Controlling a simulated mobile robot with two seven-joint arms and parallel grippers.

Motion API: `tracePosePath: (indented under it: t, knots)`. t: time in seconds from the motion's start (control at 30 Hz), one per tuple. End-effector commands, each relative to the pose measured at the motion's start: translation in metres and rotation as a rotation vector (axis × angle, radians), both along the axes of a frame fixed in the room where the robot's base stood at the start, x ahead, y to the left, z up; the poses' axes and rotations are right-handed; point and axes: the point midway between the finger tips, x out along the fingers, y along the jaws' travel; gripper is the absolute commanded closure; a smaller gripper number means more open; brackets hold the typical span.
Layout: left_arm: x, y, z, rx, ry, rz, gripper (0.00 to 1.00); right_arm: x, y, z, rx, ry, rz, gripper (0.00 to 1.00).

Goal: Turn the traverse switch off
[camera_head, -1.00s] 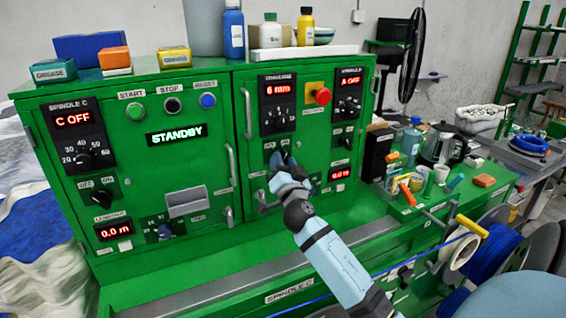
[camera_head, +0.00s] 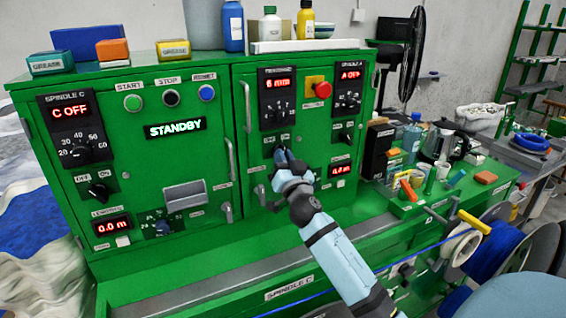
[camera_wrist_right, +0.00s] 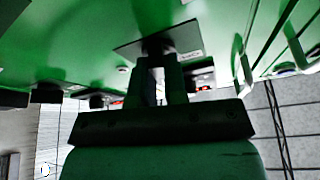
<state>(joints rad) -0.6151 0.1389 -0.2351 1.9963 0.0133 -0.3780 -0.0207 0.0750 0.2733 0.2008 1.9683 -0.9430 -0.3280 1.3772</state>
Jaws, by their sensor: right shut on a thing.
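The traverse switch (camera_wrist_right: 157,44) is a dark knob on a small plate on the green panel. It sits below the traverse display and dial (camera_head: 279,98), which reads what looks like "6 m/m". My right gripper (camera_head: 283,157) is at this switch and hides most of it in the head view. In the right wrist view the two dark fingers (camera_wrist_right: 160,78) are shut on the knob from both sides. The knob's exact pointing direction is hidden. OFF and ON labels (camera_head: 283,137) show just above the fingertips. My left gripper is not in view.
The spindle A knob (camera_head: 342,139) is close on the right. A panel door handle (camera_head: 247,107) is close on the left. A red stop button (camera_head: 322,90) is above right. Bottles and boxes stand on the cabinet top. The right-hand work surface holds cups and a kettle (camera_head: 444,143).

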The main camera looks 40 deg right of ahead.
Motion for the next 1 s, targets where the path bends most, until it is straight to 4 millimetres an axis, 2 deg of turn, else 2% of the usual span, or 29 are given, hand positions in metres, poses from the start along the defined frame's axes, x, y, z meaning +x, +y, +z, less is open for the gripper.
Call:
tracePosePath:
  t: [0.27,0.6,1.0]
  knots:
    - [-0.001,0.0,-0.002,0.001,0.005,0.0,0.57,-0.001,-0.003,0.004,-0.253,0.076,-0.001,1.0]
    - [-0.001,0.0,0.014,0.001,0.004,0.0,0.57,-0.001,-0.004,0.006,-0.537,0.167,-0.002,1.0]
    - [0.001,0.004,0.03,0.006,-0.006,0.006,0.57,-0.001,-0.005,0.005,-0.733,0.23,-0.003,1.0]
